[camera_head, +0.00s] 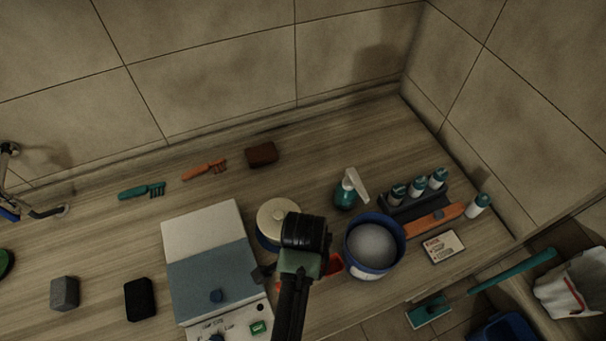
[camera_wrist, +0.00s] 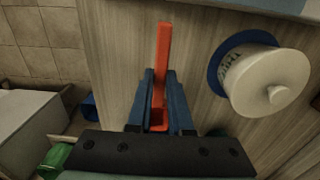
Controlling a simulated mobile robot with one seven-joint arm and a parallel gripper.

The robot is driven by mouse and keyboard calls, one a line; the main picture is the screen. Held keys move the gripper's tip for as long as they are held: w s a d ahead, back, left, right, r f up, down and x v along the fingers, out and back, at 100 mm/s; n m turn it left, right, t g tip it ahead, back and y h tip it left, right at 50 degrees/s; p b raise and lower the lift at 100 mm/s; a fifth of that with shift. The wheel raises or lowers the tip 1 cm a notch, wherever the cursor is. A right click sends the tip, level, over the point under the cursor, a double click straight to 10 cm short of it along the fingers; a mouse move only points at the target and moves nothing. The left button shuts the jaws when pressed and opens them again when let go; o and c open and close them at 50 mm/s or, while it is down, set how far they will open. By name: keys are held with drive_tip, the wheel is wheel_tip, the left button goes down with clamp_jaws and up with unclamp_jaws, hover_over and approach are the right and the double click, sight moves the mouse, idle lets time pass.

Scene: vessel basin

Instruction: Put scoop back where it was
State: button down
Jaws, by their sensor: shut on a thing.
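The orange-red scoop (camera_wrist: 162,50) is between the two blue fingers of my gripper (camera_wrist: 160,75) in the wrist view. Its long straight part points away from the palm. In the head view my gripper (camera_head: 300,268) is over the counter, between the lidded tub and the open blue tub. Red parts of the scoop (camera_head: 336,264) show beside it, and my arm hides the rest. The open blue tub (camera_head: 353,252) holds grey-white contents and is just right of the scoop. I cannot tell whether the scoop touches the counter.
A cream-lidded blue tub (camera_head: 277,216) stands close behind my gripper; it also shows in the wrist view (camera_wrist: 268,82). A blue-grey device (camera_head: 210,265) is left. A spray bottle (camera_head: 347,192), a bottle rack (camera_head: 415,207) and a label card (camera_head: 443,247) are right.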

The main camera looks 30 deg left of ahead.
drive_tip(key=shift+f, duration=1.75)
drive_tip(key=shift+f, duration=0.1)
drive_tip(key=c, duration=0.8)
unclamp_jaws()
drive_tip(key=shift+c, duration=0.2)
wheel_tip(320, 180, up, 12)
drive_tip(key=shift+r, duration=0.1)
